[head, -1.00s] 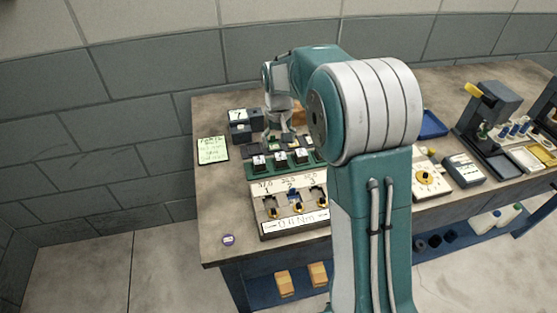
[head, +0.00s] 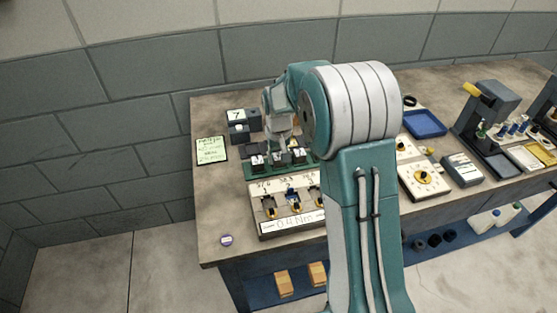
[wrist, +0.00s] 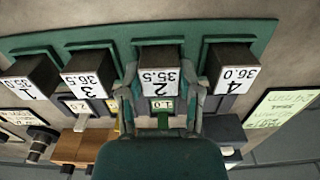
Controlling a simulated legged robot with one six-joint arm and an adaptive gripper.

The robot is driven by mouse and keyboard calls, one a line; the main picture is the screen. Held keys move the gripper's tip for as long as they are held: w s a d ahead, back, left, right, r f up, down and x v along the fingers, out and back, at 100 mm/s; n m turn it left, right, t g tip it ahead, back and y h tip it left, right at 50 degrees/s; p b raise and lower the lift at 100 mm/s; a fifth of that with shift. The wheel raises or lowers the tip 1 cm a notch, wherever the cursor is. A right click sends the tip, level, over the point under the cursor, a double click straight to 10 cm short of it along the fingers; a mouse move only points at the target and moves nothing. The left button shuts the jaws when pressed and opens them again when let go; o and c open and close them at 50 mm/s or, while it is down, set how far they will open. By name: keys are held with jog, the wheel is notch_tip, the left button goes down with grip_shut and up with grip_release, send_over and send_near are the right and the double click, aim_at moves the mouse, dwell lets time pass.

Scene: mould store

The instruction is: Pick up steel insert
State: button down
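Dark blocks, which look like the steel inserts, sit in a row in a green rack (wrist: 215,27); the rack also shows in the head view (head: 252,173). In the wrist view, labels appear upside down: block 1, 35.0 (wrist: 30,75); block 3, 36.5 (wrist: 88,72); block 2, 35.5 (wrist: 158,62); and block 4, 36.0 (wrist: 232,66). My gripper (wrist: 161,98) is open, its fingers apart on either side of block 2's near end. I cannot tell whether they touch it. In the head view my arm hides part of the rack.
A tray (head: 262,228) marked 0.4 Nm, with yellow-and-black pieces, stands in front of the rack. A dark box labelled 7 (head: 238,128) and a green note (head: 211,150) lie left. A blue tray (head: 425,123) and dial panel (head: 424,178) are right. The bench's front-left corner is mostly clear.

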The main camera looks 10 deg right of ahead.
aim_at(279, 156)
dwell(0.4)
jog(key=shift+r, duration=0.45)
notch_tip(279, 156, up, 2)
jog(key=shift+r, duration=0.1)
jog(key=s+a+r, duration=0.2)
jog(key=s+r, duration=1.1)
jog(key=s, duration=0.1)
dwell(0.4)
jog(key=shift+f, duration=0.1)
